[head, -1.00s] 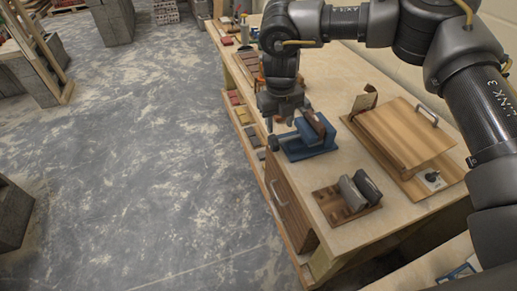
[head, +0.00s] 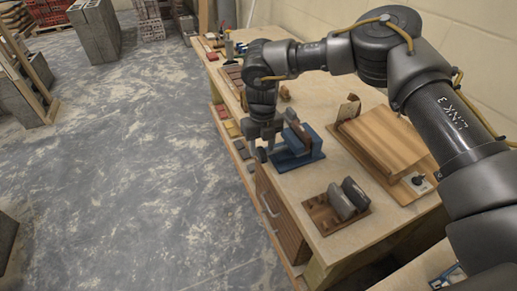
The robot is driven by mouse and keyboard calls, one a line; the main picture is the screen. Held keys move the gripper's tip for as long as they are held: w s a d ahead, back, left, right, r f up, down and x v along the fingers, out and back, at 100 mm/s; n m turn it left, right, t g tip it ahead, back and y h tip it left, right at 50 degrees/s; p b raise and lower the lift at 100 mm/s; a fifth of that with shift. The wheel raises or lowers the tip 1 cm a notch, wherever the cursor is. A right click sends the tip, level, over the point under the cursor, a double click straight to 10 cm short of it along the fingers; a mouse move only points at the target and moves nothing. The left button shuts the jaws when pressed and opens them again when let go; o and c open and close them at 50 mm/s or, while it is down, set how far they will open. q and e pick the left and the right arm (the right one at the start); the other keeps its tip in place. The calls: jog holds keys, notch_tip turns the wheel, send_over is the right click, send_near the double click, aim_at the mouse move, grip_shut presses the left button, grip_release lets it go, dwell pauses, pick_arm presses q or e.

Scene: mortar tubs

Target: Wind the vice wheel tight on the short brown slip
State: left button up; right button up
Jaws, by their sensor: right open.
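A blue vice (head: 306,158) stands near the left edge of the workbench. A brown slip (head: 299,131) stands upright at its jaws; I cannot tell how tightly it is held. The vice's dark wheel (head: 262,155) is on the left side, toward the bench edge, and is partly hidden by my fingers. My right gripper (head: 264,146) points down from above, open, with its fingers at the wheel. I cannot tell whether they touch it. My left gripper is not in view.
A brown rack (head: 320,213) with grey slabs stands nearer on the bench (head: 308,185). A wooden board with a handle (head: 385,140) lies to the right. Small tools and blocks sit at the far end. Open floor (head: 140,170) lies left.

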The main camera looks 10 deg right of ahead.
jog(key=shift+f, duration=1.05)
